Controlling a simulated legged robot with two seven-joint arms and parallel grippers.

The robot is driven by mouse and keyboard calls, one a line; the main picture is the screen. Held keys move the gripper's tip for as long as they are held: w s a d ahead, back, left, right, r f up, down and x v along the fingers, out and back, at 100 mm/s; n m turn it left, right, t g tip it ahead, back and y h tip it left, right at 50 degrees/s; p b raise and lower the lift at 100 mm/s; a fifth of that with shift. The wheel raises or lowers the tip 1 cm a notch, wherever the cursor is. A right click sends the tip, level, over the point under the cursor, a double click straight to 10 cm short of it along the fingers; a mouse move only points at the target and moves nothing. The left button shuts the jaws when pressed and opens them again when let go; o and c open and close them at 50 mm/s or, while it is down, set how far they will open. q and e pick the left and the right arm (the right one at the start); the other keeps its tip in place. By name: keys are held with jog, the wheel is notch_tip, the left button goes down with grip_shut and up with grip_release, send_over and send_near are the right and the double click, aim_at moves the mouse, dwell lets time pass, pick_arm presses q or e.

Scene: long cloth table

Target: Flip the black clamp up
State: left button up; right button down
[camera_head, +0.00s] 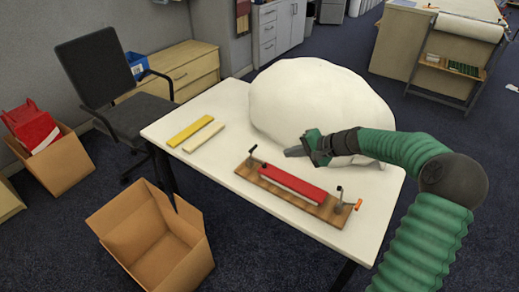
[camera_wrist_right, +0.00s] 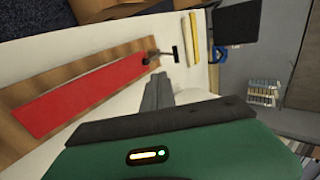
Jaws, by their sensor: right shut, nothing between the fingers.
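The black clamp (camera_head: 254,154) is at the left end of a wooden board (camera_head: 318,209) on the white table. Its dark T-shaped handle sticks out beyond the end of a red strip (camera_head: 293,184) on the board. The black clamp also shows in the right wrist view (camera_wrist_right: 160,55), just beyond my fingertips. My right gripper (camera_head: 288,152) is shut and empty, above the table to the right of the black clamp and apart from it. In the wrist view its fingers (camera_wrist_right: 158,78) are together. My left gripper is not in view.
A large white mound (camera_head: 315,100) stands behind my right gripper. A yellow bar (camera_head: 190,131) and a pale bar (camera_head: 204,136) lie at the table's left. An open cardboard box (camera_head: 150,236) is on the floor.

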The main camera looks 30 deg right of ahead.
jog(key=b+x, duration=0.1)
jog(key=x, duration=1)
jog(key=shift+s+d+f, duration=0.1)
jog(key=shift+d+f, duration=0.05)
jog(key=shift+f, duration=0.1)
jog(key=w, duration=0.1)
jog(key=w+a+r, duration=0.1)
jog(key=shift+w, duration=0.3)
jog(key=shift+w+a, duration=0.15)
jog(key=shift+w, duration=0.25)
jog(key=shift+r, duration=0.1)
